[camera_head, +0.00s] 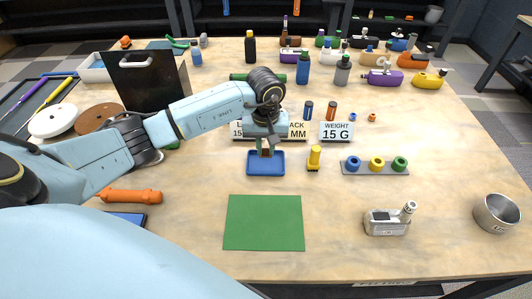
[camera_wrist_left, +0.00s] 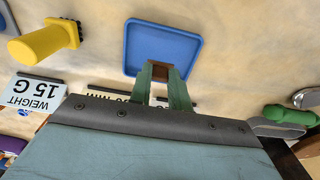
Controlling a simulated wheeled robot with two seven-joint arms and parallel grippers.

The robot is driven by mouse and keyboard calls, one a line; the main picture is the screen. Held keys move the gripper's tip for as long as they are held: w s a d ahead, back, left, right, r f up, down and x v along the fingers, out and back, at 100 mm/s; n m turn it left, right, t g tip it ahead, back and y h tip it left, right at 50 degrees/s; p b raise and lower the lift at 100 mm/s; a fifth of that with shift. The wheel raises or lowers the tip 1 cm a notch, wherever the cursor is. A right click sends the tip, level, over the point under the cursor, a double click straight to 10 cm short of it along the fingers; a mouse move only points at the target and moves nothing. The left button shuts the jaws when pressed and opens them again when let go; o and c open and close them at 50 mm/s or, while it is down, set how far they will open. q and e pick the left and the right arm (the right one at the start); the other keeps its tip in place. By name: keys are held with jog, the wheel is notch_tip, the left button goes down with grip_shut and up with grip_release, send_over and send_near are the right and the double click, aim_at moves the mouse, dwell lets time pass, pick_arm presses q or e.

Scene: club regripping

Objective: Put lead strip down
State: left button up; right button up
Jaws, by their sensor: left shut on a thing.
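My left gripper (camera_head: 265,150) points down over the back part of a small blue tray (camera_head: 266,169). It is shut on a small brown piece, the lead strip (camera_wrist_left: 160,71), which shows between the green fingertips in the left wrist view. The strip is at the edge of the tray (camera_wrist_left: 165,42) in that view; I cannot tell whether it touches the tray. The fingers hide part of the strip. My right gripper is not in view.
A yellow upright tool (camera_head: 314,159) stands close right of the tray, and label signs (camera_head: 337,131) stand behind. A green mat (camera_head: 264,222) lies in front, bare. A rack with coloured rings (camera_head: 376,166) and a metal cup (camera_head: 496,213) are at the right.

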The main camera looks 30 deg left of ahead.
aim_at(266, 150)
pick_arm(q)
notch_tip(266, 150, down, 3)
jog(key=shift+f, duration=0.3)
jog(key=o, duration=0.8)
jog(key=shift+o, duration=0.2)
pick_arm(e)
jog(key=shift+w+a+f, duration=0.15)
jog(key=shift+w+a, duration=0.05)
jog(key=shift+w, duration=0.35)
pick_arm(q)
jog(key=shift+r, duration=0.25)
notch_tip(266, 150, up, 12)
jog(key=shift+s+d, duration=0.1)
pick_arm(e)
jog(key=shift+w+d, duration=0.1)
